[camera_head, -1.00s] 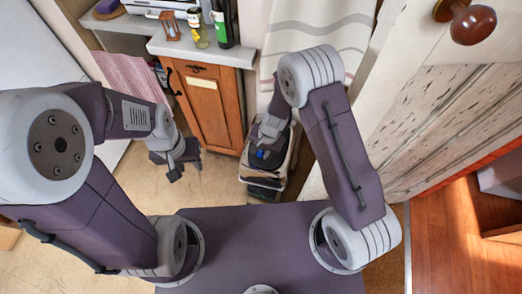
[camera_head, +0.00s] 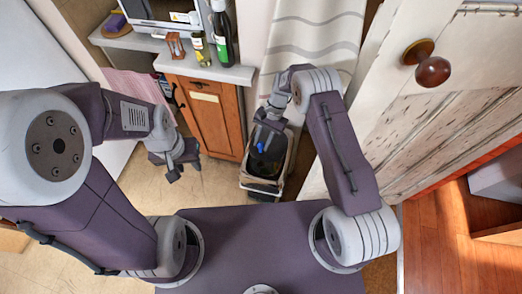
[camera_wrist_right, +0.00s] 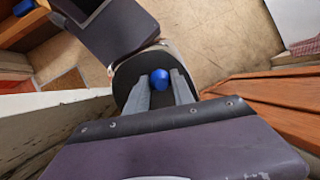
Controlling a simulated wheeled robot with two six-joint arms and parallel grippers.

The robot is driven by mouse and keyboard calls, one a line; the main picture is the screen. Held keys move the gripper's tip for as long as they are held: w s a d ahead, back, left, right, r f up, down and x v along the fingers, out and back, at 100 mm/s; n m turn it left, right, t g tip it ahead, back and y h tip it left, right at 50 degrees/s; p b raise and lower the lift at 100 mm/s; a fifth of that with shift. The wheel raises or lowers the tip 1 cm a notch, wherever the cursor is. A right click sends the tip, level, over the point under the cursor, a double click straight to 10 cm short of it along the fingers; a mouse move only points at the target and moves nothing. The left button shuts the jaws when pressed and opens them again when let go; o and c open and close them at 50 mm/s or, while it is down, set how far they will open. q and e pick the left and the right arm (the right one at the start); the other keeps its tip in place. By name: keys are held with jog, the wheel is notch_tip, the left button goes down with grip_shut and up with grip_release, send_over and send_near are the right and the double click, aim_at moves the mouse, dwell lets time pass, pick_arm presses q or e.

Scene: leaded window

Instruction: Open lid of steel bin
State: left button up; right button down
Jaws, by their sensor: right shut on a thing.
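The steel bin (camera_head: 246,182) stands on the floor beside the wooden cabinet, with a pale rim and a dark, shiny area showing inside it. In the right wrist view its rim (camera_wrist_right: 119,76) surrounds a dark surface. My right gripper (camera_head: 264,137) is over the bin's far side. Its fingers (camera_wrist_right: 161,80) lie either side of a blue knob (camera_wrist_right: 160,79) and are shut on it. The lid seems raised at the far side, mostly hidden by the gripper. My left gripper (camera_head: 178,168) hangs in front of the cabinet, away from the bin; its jaw gap is unclear.
A wooden cabinet (camera_head: 213,120) with a counter (camera_head: 222,73) holding bottles stands left of the bin. A striped curtain (camera_head: 315,45) hangs behind. A weathered white door (camera_head: 440,125) with a brown knob (camera_head: 432,71) stands right. Floor (camera_head: 215,185) left of the bin is clear.

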jog(key=shift+w+d+r+g, duration=0.2)
jog(key=shift+w+r+g, duration=0.1)
jog(key=shift+r, duration=0.2)
jog(key=c, duration=1.1)
grip_release()
